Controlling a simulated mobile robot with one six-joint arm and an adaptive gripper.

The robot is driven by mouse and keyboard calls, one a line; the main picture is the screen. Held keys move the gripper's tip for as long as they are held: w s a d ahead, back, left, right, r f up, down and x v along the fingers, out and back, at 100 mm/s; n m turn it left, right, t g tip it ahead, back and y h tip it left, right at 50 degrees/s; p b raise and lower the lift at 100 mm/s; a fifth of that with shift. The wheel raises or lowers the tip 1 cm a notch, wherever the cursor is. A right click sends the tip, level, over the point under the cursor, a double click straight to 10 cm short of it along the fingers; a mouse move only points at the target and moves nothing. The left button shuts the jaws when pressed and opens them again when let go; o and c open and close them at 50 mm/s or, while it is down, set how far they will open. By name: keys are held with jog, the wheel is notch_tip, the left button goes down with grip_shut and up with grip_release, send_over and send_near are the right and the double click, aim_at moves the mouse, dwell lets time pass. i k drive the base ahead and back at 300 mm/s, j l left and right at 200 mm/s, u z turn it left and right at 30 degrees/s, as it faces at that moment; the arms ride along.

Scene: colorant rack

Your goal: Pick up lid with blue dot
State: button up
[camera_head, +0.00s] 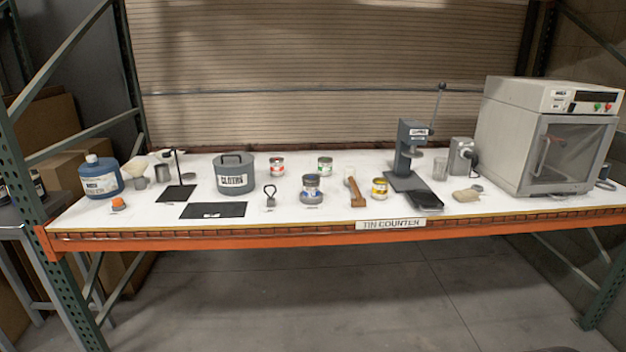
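A small tin with a blue label (311,182) stands upright near the middle of the white counter. A round grey piece (312,199) shows at its front base; it may be a lid lying flat, but I cannot make out a blue dot on it. Other tins with a red label (277,166), a green label (325,166) and a yellow label (379,188) stand around it. Whether any lid sits on them is too small to tell. My gripper is not in view.
A grey pot (235,177), a wire-handled tool (269,197) and a wooden-handled tool (356,193) stand nearby. A press (407,150) and an oven (546,140) are to the right. A blue bottle (101,178) and black mats are left. The floor before the counter is clear.

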aim_at(310, 177)
jog(key=i+l+u, duration=0.1)
jog(key=i, duration=0.35)
jog(key=i+l+u, duration=0.1)
jog(key=i, duration=0.35)
jog(key=i+l+u, duration=0.1)
jog(key=i, duration=0.35)
